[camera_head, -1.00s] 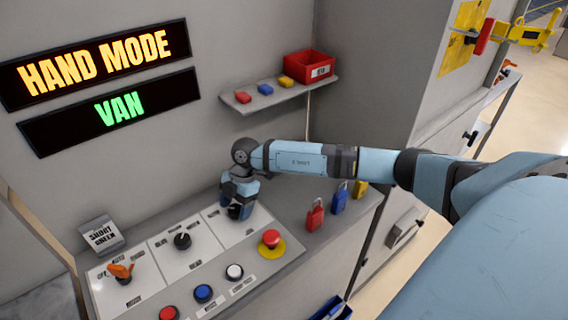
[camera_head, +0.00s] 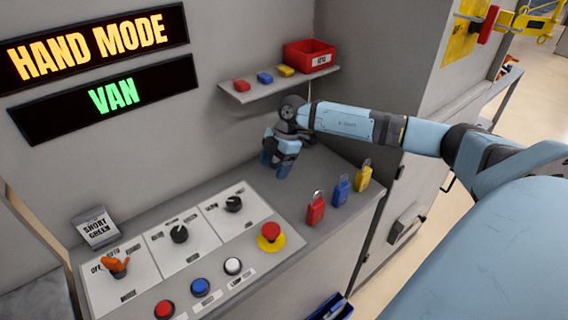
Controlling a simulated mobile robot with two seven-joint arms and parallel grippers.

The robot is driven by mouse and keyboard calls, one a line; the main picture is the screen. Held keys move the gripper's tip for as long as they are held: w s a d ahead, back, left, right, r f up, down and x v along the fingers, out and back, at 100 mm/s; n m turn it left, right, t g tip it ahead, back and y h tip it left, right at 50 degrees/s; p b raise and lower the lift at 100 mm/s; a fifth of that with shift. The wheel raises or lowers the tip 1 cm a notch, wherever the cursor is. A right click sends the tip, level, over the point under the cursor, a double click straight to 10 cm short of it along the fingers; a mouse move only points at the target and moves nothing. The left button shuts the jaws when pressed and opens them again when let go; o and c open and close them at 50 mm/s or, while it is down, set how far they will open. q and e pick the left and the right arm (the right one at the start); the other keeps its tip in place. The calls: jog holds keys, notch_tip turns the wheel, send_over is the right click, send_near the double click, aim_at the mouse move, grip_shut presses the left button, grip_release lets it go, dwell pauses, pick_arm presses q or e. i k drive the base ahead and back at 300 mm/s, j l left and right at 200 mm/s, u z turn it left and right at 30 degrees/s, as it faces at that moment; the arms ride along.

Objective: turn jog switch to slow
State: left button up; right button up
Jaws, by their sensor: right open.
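The control panel (camera_head: 206,255) lies on the grey console and carries three switches. The rightmost switch (camera_head: 233,203) is a black knob in full view. A second black knob (camera_head: 180,234) sits in the middle section, and an orange-handled switch (camera_head: 117,266) sits at the left under OFF and AUTO marks. The labels around the two black knobs are too small to read, so I cannot tell which is the jog switch. My right gripper (camera_head: 277,166) is open and empty, pointing down above the console behind and right of the rightmost knob, apart from it. My left gripper is not in view.
A red emergency button (camera_head: 270,232) on a yellow base stands at the panel's right. White (camera_head: 233,266), blue (camera_head: 200,287) and red (camera_head: 164,309) buttons line the front. Red (camera_head: 316,210), blue (camera_head: 341,191) and yellow padlocks (camera_head: 364,175) stand to the right. A shelf (camera_head: 262,93) overhangs behind.

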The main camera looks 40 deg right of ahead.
aim_at(233, 204)
jog(key=k+j, duration=0.65)
jog(key=k, duration=0.25)
